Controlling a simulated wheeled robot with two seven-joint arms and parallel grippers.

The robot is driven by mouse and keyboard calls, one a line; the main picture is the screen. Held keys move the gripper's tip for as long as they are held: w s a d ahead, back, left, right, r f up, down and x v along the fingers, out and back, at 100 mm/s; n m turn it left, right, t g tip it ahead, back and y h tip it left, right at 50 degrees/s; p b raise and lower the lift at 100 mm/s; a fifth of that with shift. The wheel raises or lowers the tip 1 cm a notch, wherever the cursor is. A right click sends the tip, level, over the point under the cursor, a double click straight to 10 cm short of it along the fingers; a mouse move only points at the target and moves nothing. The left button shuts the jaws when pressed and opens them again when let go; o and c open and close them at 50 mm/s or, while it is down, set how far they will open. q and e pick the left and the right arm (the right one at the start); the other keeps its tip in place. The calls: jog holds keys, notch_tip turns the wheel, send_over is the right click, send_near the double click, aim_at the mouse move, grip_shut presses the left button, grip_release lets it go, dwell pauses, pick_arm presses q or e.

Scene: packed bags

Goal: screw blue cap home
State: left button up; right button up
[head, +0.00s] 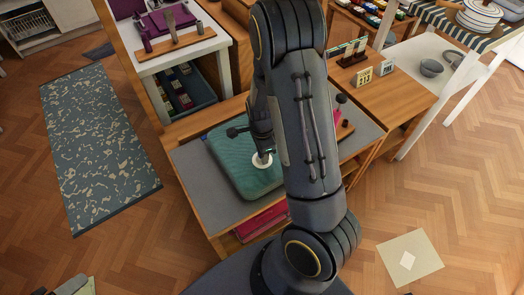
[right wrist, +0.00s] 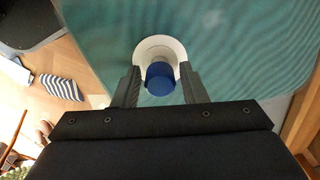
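A teal padded bag (head: 232,160) lies on the grey-topped wooden table and also fills much of the right wrist view (right wrist: 235,45). A white round collar (head: 262,160) sits on its surface. In the right wrist view the blue cap (right wrist: 160,76) stands within the white collar (right wrist: 150,44); its thread is hidden. My right gripper (right wrist: 160,84) has one finger on each side of the cap, with narrow gaps visible, so it looks open around it. In the head view my right arm hides part of the bag and the cap does not show clearly. My left gripper is not in view.
A side table with numbered cards (head: 364,76) stands right of the work table. A white shelf unit (head: 185,45) with purple items stands behind left. Small pink and dark objects sit right of my arm. A patterned rug (head: 97,140) lies on open floor at left.

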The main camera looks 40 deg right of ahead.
jog(key=n, duration=0.7)
jog(key=shift+n+b, duration=0.35)
jog(key=shift+n, duration=0.05)
grip_shut()
jog(key=shift+r+m+p, duration=0.2)
jog(key=shift+m+p, duration=0.35)
jog(key=shift+m, duration=0.55)
jog(key=shift+f+m, duration=0.1)
jog(key=shift+m, duration=0.4)
jog(key=shift+f, duration=0.1)
jog(key=m, duration=0.1)
jog(key=m+p, duration=0.1)
jog(key=shift+r+m, duration=0.2)
jog(key=shift+m, duration=0.1)
jog(key=shift+f+m+p, duration=0.1)
jog(key=shift+m+p, duration=0.25)
jog(key=shift+m, duration=0.15)
jog(key=shift+f, duration=0.1)
